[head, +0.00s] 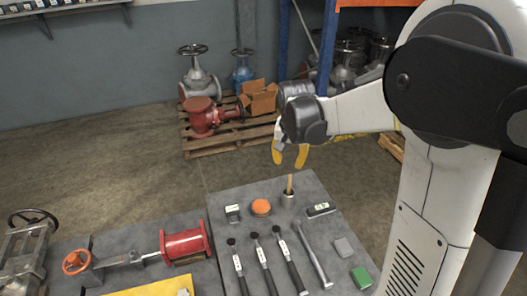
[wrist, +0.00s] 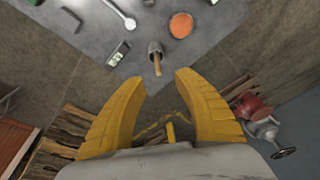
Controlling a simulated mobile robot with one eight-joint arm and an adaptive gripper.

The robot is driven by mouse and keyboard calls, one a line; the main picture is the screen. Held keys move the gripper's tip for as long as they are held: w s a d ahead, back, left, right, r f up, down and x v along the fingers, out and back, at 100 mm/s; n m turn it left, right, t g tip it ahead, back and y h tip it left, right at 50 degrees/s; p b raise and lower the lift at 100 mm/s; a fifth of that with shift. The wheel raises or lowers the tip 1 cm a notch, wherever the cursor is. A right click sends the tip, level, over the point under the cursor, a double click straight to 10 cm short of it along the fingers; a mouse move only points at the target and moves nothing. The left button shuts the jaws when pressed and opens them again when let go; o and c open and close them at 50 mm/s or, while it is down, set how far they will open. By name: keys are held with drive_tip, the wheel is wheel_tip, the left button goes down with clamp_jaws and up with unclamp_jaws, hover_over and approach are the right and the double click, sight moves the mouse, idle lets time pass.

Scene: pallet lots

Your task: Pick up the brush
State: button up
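The wrist view shows my gripper (wrist: 160,82) open and empty, the handle lying roughly in line with the gap and apart from both fingers.
A pallet with a red valve (head: 201,116) stands behind.

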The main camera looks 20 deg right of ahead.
drive_tip(key=m+g+p, duration=0.1)
drive_tip(key=m+p, duration=0.1)
hover_over(290, 183)
wheel_tip(290, 183, down, 6)
drive_tip(key=shift+f, duration=0.45)
drive_tip(key=f+b, duration=0.1)
drive_tip(key=f, duration=0.2)
drive_tip(key=f+b, duration=0.1)
drive_tip(key=f, duration=0.1)
drive_tip(key=shift+w+d+f+b, duration=0.3)
drive_tip(key=f+b, duration=0.1)
drive_tip(key=f, duration=0.2)
drive_tip(key=f+b, duration=0.1)
drive_tip(key=f, duration=0.1)
drive_tip(key=shift+w+f+b, duration=0.1)
drive_tip(key=shift+w+b, duration=0.15)
drive_tip(key=shift+b, duration=0.05)
clamp_jaws()
